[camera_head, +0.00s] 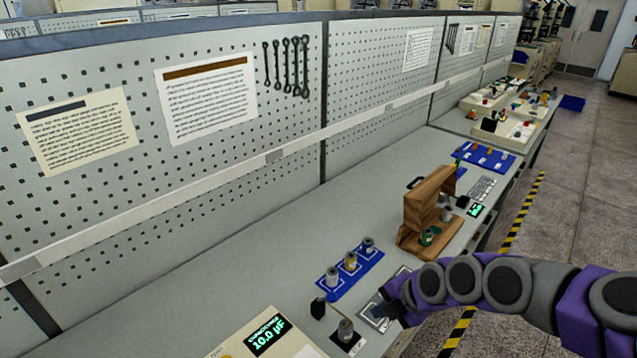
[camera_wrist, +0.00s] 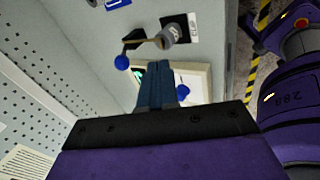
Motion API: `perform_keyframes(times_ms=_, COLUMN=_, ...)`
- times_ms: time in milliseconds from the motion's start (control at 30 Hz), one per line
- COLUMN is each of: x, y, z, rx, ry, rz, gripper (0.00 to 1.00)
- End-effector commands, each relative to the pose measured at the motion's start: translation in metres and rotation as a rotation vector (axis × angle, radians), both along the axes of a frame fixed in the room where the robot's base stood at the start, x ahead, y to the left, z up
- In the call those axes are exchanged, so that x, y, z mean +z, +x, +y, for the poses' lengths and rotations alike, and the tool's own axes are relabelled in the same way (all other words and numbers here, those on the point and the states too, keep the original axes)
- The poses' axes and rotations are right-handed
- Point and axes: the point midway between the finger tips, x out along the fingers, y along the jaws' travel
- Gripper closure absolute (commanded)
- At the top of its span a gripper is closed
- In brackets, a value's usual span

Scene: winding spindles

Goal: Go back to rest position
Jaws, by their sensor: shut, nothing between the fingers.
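My gripper (camera_head: 388,304) hangs low over the bench, just right of the capacitance meter (camera_head: 232,345). In the wrist view its two dark blue fingers (camera_wrist: 168,66) lie together, with nothing visible between them. The meter's white box (camera_wrist: 203,72) is partly hidden behind the fingers. A grey metal cylinder (camera_head: 346,329) stands on a black pad beside the meter, left of my gripper. It also shows in the wrist view (camera_wrist: 169,35), beyond the fingertips. Whether my fingers touch anything is unclear.
A blue tray (camera_head: 334,289) with three small cylinders lies behind my gripper. A wooden winding stand (camera_head: 430,198) is farther along the bench. A perforated panel (camera_head: 200,170) walls the back. Grey bench top (camera_head: 215,285) is clear at left; open floor (camera_head: 590,190) is at right.

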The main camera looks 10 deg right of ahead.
Motion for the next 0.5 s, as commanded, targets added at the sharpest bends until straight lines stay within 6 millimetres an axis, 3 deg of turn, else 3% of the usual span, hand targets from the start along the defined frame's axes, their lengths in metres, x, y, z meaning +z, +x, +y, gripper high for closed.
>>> perform_keyframes(times_ms=167, x=0.006, y=-0.016, z=0.010, rx=-0.088, ry=0.020, rz=0.107, gripper=1.00)
perform_keyframes(times_ms=367, x=0.025, y=-0.067, z=0.045, rx=-0.401, ry=0.018, rz=0.373, gripper=1.00)
perform_keyframes(times_ms=500, x=0.039, y=-0.108, z=0.064, rx=-0.699, ry=-0.008, rz=0.527, gripper=1.00)
